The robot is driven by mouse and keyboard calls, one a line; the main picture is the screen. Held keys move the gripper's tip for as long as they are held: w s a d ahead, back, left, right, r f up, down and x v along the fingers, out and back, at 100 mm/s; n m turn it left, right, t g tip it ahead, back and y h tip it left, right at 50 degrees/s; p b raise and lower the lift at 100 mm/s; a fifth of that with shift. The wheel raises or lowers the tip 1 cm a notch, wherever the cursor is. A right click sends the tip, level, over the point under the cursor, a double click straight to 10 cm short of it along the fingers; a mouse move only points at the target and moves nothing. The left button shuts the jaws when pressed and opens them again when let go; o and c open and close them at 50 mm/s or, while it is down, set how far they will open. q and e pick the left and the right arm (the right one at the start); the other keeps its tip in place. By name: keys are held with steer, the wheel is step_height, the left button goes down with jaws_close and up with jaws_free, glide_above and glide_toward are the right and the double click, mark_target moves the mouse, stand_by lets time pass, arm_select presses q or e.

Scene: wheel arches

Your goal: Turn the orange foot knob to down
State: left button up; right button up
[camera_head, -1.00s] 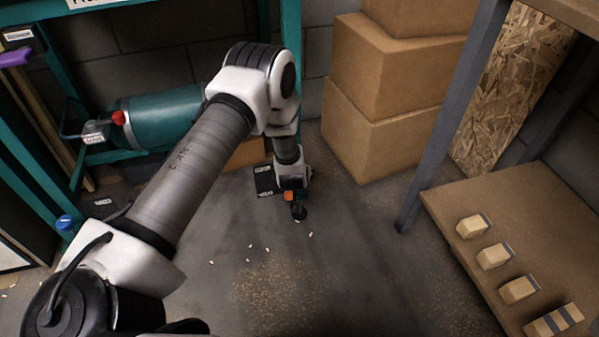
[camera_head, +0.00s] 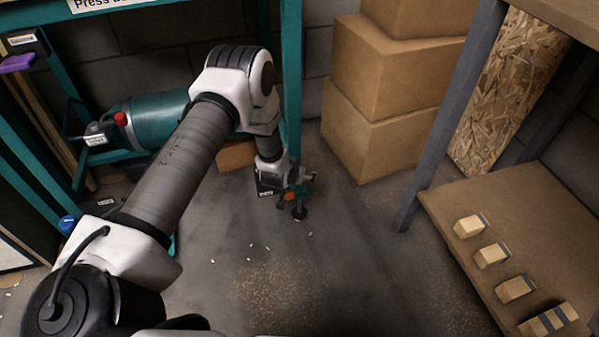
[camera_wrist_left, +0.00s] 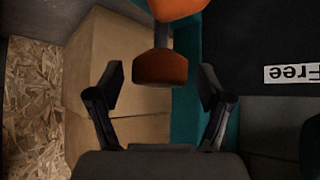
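The orange foot knob (camera_head: 291,196) is low by the floor at the foot of the teal frame, partly covered by my left gripper in the head view. In the left wrist view an orange block (camera_wrist_left: 160,68) on a dark stem lies between the fingertips, below a larger orange part (camera_wrist_left: 178,7) at the top edge. My left gripper (camera_wrist_left: 160,82) is open, one finger on each side of the lower orange block, with gaps visible. In the head view my left gripper (camera_head: 303,183) is small and its fingers are hard to make out. My right gripper is not in view.
A teal post (camera_head: 291,80) rises behind my left arm. Stacked cardboard boxes (camera_head: 385,95) stand to the right. A black panel labelled "Free" (camera_wrist_left: 291,73) is beside the knob. A teal tank (camera_head: 155,120) lies at left. A low shelf with small blocks (camera_head: 470,205) is at right.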

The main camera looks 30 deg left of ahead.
arm_select(q)
steer(key=v, duration=1.2)
